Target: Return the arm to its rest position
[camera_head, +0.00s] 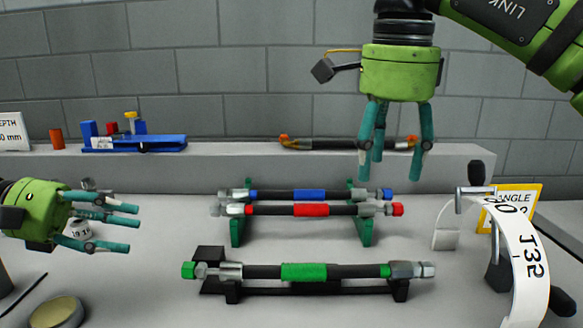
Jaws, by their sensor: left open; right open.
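My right gripper (393,165) hangs in the upper right of the head view, its teal fingers pointing down, spread and empty. It is above the table, over the right end of the hose rack. My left gripper (125,228) is at the left edge, its fingers pointing right, apart and empty. A hose with a blue band (309,195) and a hose with a red band (309,210) lie across the green rack (237,231). A hose with a green band (304,271) lies in a black holder (232,291) in front.
A blue tool (135,143), an orange cylinder (57,139) and a dark hose with orange ends (345,144) are on the back ledge (230,165). A round tin (56,313) is front left.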

